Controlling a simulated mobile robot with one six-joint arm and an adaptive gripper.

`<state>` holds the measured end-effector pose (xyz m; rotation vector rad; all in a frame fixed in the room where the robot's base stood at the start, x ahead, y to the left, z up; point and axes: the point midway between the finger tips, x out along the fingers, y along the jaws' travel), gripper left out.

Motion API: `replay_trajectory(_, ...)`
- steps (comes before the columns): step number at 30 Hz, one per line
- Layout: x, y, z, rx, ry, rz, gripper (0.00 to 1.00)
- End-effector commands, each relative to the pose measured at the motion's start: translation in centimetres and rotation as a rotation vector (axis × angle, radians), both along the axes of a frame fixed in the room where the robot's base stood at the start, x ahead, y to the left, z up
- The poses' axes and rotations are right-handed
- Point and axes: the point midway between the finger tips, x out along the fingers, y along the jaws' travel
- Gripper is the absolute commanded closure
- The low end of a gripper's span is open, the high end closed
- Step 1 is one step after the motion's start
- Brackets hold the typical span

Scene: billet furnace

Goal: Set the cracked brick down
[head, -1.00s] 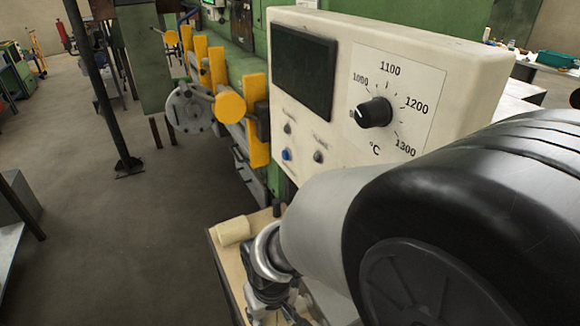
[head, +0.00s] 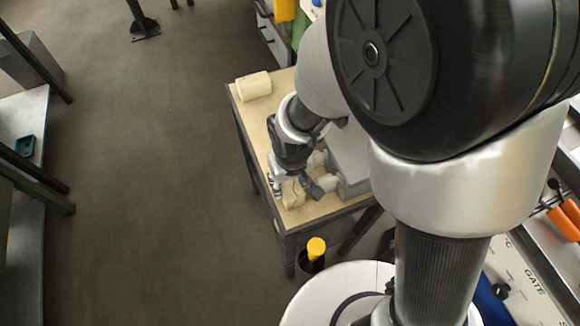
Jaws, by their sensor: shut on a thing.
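My gripper (head: 295,184) points down over the front part of a small wood-topped table (head: 258,122) in the head view. It is shut on a pale beige brick (head: 293,195), taken to be the cracked brick. The brick is low at the tabletop; I cannot tell whether it touches. Any crack is too small to make out. My gripper and arm hide part of the brick and the table.
A cream block with a rounded end (head: 254,86) lies at the table's back left corner. A grey box (head: 350,158) stands right of my gripper, with pale pieces beside it.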

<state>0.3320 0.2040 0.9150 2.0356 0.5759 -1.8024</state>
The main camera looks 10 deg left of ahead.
Motion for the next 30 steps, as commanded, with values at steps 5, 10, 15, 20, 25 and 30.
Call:
replay_trajectory(5, 0.0, 0.0, -0.2, 0.0, 0.0, 0.0, 0.51)
replay_trajectory(10, 0.0, 0.0, -0.2, 0.0, 0.0, 0.0, 0.5)
replay_trajectory(15, 0.0, 0.0, 0.0, 0.0, 0.0, 0.0, 0.5)
replay_trajectory(20, -0.1, 0.0, 1.8, 0.002, -0.003, 0.0, 0.5)
replay_trajectory(25, -0.4, -0.3, 5.5, 0.003, -0.004, 0.0, 0.5)
replay_trajectory(30, -0.8, -0.5, 9.0, 0.001, -0.003, 0.001, 0.5)
